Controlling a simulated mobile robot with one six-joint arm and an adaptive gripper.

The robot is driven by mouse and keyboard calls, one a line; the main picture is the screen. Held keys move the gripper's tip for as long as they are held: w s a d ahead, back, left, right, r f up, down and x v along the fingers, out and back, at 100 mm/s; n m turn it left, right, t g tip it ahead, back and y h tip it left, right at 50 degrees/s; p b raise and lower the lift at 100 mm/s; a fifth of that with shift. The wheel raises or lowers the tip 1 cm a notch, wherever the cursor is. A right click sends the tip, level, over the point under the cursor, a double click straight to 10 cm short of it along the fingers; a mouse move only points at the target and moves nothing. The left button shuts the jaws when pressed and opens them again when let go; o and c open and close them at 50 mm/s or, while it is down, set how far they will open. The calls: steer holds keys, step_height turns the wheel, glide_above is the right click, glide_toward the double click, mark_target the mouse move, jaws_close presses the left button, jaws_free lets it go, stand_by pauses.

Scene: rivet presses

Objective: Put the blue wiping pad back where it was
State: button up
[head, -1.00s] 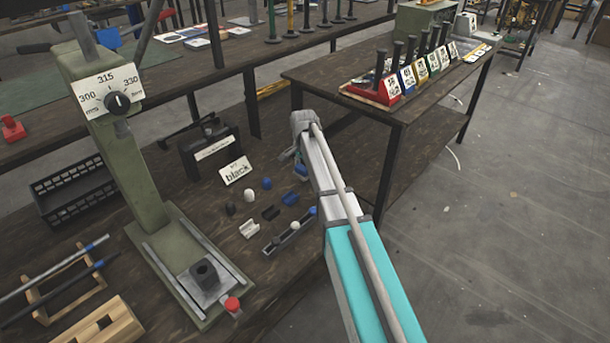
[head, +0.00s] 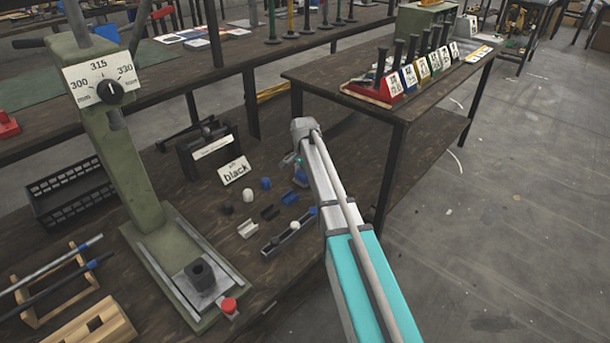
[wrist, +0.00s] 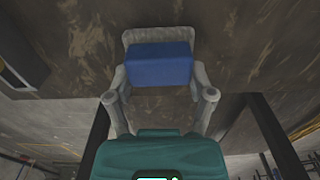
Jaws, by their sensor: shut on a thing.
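The blue wiping pad (wrist: 160,64) is a plain blue block. In the wrist view it sits crosswise between the grey fingers of my gripper (wrist: 160,78), which is shut on it. Brown wooden surface shows behind the pad; I cannot tell whether the pad touches it. In the head view my gripper (head: 300,172) is mostly hidden behind my arm, at the right edge of the workbench (head: 200,205), with only a small bluish part showing.
A green press (head: 140,190) with a dial stands at left. A second table (head: 330,82) with a row of stamps stands behind my arm. Grey floor lies open at right.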

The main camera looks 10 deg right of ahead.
mark_target(304, 173)
steer(key=shift+f, duration=0.15)
steer(key=o, duration=1)
steer(key=shift+c, duration=0.2)
step_height(304, 173, up, 12)
steer(key=p, duration=1.2)
steer(key=shift+s, duration=0.1)
steer(key=shift+s, duration=0.1)
steer(key=s+n, duration=1)
steer(key=s, duration=1.9)
steer(key=shift+s+a+n, duration=0.3)
steer(key=shift+n, duration=0.1)
